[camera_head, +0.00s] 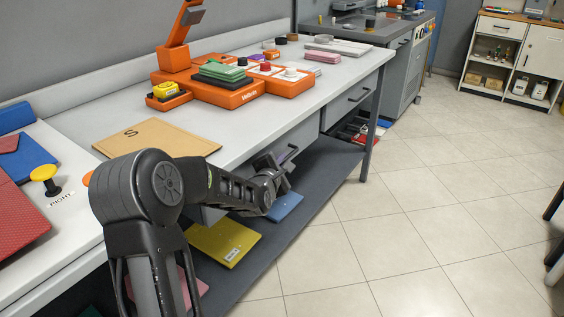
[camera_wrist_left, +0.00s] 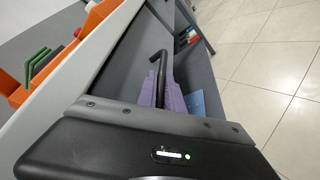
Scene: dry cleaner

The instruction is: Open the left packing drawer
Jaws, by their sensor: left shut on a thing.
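The left packing drawer (camera_head: 303,139) is a grey front under the white packing table, partly hidden by my left arm. Its dark bar handle (camera_wrist_left: 158,62) shows in the left wrist view, standing out from the grey drawer front (camera_wrist_left: 128,62). My left gripper (camera_head: 287,157) reaches under the table edge to this handle. Its purple finger pads (camera_wrist_left: 168,96) are closed around the near part of the handle. I cannot tell whether the front stands out from the table frame. My right gripper is not in view.
A second drawer (camera_head: 352,97) sits further right under the table (camera_head: 240,139). A lower shelf (camera_head: 318,172) holds a yellow folder (camera_head: 222,241) and a blue one (camera_head: 285,206). Orange trays (camera_head: 233,96) and a brown envelope (camera_head: 157,138) lie on top. The tiled floor is clear.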

